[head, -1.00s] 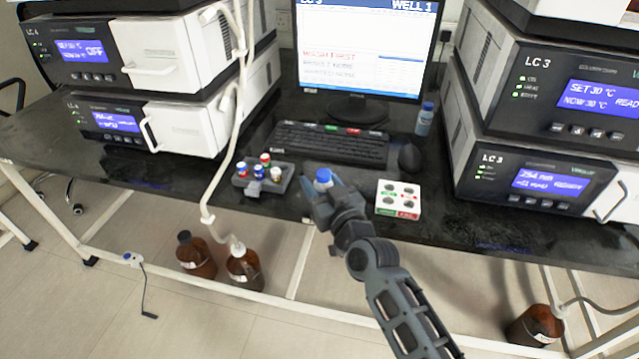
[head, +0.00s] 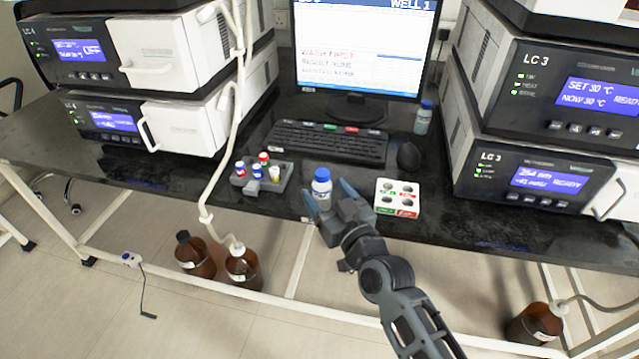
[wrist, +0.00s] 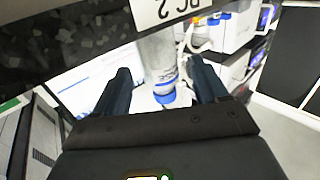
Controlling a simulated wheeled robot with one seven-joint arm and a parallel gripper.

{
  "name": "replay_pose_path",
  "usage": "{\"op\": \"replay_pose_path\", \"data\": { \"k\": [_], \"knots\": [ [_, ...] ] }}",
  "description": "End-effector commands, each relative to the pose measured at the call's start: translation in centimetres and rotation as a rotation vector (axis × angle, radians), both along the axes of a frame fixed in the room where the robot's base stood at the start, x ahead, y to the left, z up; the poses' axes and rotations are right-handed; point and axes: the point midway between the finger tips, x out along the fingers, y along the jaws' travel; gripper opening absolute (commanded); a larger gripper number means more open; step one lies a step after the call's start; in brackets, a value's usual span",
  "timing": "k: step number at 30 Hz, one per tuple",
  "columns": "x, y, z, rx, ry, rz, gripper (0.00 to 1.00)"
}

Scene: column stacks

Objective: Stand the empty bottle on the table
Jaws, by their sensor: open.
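A small clear-to-white bottle (head: 322,189) with a blue cap stands upright on the black table (head: 345,222) near its front edge. My gripper (head: 327,201) is open at the bottle, its fingers to either side and low on the near side. In the wrist view the bottle (wrist: 158,58) shows between the spread fingers (wrist: 160,75), with visible gaps beside it. Whether it holds any liquid I cannot tell. A second blue-capped bottle (head: 423,119) stands farther back by the monitor.
A grey rack (head: 250,186) with several coloured-cap vials lies left of the bottle. A white block with holes (head: 384,209) lies right of it. Behind are a keyboard (head: 325,142) and a mouse (head: 409,156). Instrument stacks flank both sides. A hanging tube (head: 212,186) runs at left.

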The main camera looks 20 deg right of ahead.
Motion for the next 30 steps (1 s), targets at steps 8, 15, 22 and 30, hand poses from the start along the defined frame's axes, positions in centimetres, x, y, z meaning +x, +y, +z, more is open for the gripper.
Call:
{"op": "replay_pose_path", "data": {
  "k": [8, 15, 22, 30],
  "knots": [
    [-5.4, -0.2, -0.1, 0.0, 0.0, 0.001, 0.73],
    [-7.5, -0.3, 0.0, 0.0, -0.001, 0.0, 0.73],
    [-7.7, -0.3, 0.0, 0.0, -0.001, 0.0, 0.73],
    [-11.9, -0.6, -1.5, -0.003, 0.033, -0.013, 0.73]
  ]
}}
